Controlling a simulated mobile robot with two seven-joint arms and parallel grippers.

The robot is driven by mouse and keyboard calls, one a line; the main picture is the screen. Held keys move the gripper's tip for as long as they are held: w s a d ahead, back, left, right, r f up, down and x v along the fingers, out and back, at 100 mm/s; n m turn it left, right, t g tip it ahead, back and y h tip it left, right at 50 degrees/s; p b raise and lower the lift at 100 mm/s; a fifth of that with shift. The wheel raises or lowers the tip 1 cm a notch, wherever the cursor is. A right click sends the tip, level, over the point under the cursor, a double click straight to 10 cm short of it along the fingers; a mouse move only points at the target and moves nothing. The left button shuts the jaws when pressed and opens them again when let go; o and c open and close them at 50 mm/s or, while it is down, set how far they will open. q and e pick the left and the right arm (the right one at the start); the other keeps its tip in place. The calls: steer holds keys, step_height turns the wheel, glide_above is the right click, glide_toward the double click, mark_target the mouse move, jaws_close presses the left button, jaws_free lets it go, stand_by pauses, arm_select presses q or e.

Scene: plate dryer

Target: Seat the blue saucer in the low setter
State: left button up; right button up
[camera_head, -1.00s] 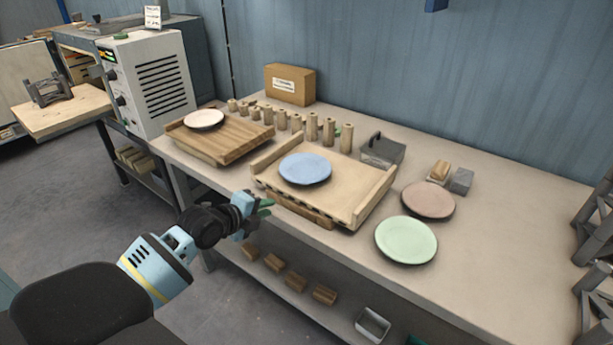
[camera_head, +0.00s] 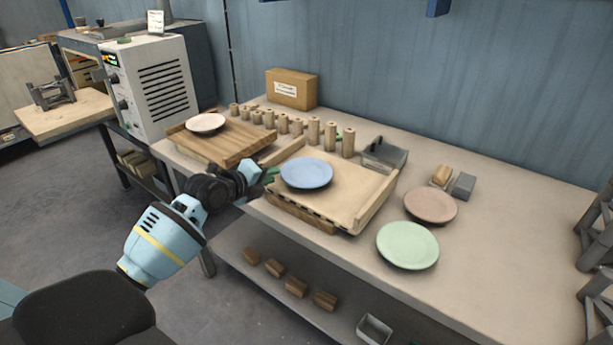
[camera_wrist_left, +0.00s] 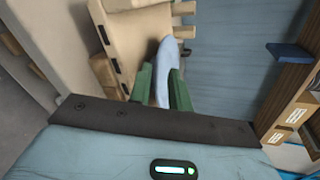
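The blue saucer (camera_head: 307,173) lies on a pale wooden board with raised side rails (camera_head: 345,208). My left gripper (camera_head: 271,175) is at the saucer's left edge. In the left wrist view the green fingers (camera_wrist_left: 161,88) stand on either side of the saucer's rim (camera_wrist_left: 166,62), with a gap still showing between them, so they look open. Contact with the rim cannot be made out. My right gripper is out of view. A dark rack-like frame (camera_head: 51,94) stands on a wooden top at the far left; I cannot tell whether it is the low setter.
A white saucer (camera_head: 205,123) lies on a brown board (camera_head: 225,146) to the left. A pink plate (camera_head: 431,206) and a green plate (camera_head: 408,246) lie to the right. Several wooden posts (camera_head: 314,132) stand behind. Grey frames (camera_head: 597,225) stand at the right edge.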

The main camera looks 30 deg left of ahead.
mark_target(305, 172)
arm_select(q)
steer(key=shift+x, duration=2.5)
steer(key=shift+f, duration=0.15)
jaws_close()
